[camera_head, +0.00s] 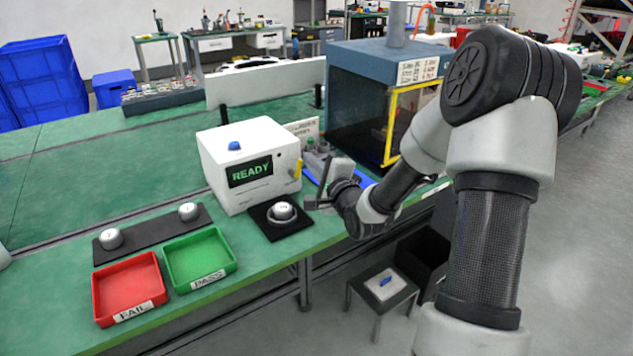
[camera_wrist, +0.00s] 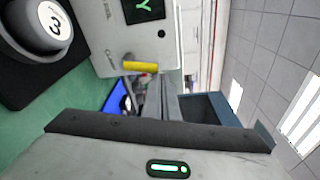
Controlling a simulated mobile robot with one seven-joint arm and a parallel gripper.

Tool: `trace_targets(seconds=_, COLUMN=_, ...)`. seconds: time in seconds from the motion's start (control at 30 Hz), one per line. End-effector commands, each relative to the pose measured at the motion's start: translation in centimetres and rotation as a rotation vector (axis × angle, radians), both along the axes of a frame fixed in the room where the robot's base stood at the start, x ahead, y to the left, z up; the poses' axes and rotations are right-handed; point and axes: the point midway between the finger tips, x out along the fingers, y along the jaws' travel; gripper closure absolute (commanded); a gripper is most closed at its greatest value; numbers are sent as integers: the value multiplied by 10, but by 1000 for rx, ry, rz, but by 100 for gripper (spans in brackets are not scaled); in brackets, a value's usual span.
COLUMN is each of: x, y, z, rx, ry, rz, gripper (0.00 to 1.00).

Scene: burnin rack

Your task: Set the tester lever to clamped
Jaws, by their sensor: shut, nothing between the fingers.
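The tester (camera_head: 245,165) is a white box on the green bench with a blue button on top and a display reading READY. Its yellow lever (camera_head: 298,169) stands roughly upright at the box's right front edge; the lever also shows in the wrist view (camera_wrist: 141,67), with small print beside it that I cannot read.
A round unit (camera_head: 282,211) sits on a black pad before the tester. Red (camera_head: 129,288) and green (camera_head: 200,258) trays and a dark strip (camera_head: 150,234) with two round units lie left. A blue-topped chamber (camera_head: 385,62) with a yellow-framed door stands behind my arm.

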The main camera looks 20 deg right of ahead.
Motion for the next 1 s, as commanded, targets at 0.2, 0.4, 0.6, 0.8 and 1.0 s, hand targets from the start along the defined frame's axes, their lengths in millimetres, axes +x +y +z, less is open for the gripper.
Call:
trace_targets(seconds=0.2, x=-2, y=9, z=3, rx=-134, ry=-38, rz=2, gripper=100)
trace_targets(seconds=0.4, x=-4, y=12, z=5, rx=-129, ry=-36, rz=1, gripper=100)
trace_targets(seconds=0.6, x=-4, y=14, z=5, rx=-128, ry=-36, rz=2, gripper=100)
trace_targets(seconds=0.8, x=-4, y=15, z=6, rx=-127, ry=-37, rz=3, gripper=100)
trace_targets(seconds=1.0, x=-4, y=16, z=6, rx=-127, ry=-37, rz=4, gripper=100)
